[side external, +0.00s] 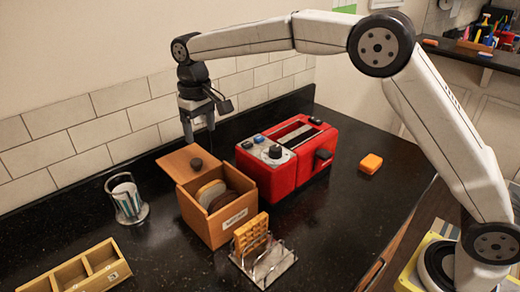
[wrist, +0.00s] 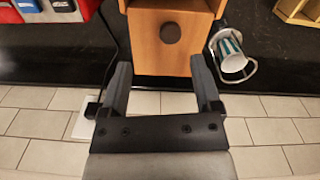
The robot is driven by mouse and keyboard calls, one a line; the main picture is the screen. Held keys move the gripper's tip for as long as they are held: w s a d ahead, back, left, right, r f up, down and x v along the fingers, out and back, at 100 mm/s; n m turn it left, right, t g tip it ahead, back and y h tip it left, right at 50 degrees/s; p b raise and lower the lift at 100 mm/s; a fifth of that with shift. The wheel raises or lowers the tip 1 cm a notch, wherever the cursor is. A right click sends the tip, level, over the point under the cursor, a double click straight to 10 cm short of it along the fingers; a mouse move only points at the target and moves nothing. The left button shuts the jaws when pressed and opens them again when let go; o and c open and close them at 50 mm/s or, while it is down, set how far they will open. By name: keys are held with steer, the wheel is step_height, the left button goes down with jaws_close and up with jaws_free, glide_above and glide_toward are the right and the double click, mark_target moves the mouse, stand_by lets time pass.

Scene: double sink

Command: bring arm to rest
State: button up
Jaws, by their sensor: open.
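My gripper (side external: 197,122) is open and empty. It hangs pointing down over the back of the counter, above the wooden bread box (side external: 224,234), near the tiled wall. In the wrist view my gripper (wrist: 163,88) has its two fingers spread wide. The box lid with its dark knob (wrist: 170,32) shows just beyond them. In the side view the lid (side external: 180,163) is shifted to the back left of the box, and bread slices (side external: 212,192) show inside. I cannot tell the exact height of the fingertips above the lid.
A red toaster (side external: 300,175) stands right of the box. A wire toast rack (side external: 268,262) holding a waffle (side external: 250,232) is in front. A cup in a holder (side external: 127,200) stands left, a wooden divided tray (side external: 75,272) at front left. An orange block (side external: 371,163) lies right. The right counter is mostly clear.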

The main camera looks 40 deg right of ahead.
steer(key=s+d+f, duration=0.4)
steer(key=s+d, duration=0.1)
steer(key=s, duration=0.3)
steer(key=s+d+f+m+t, duration=0.1)
steer(key=s+d+f, duration=0.3)
steer(key=s, duration=0.5)
steer(key=s+d+f+m+t, duration=0.1)
steer(key=s+d+f, duration=0.3)
steer(key=s, duration=0.5)
steer(key=shift+s+d, duration=0.25)
steer(key=shift+d, duration=0.8)
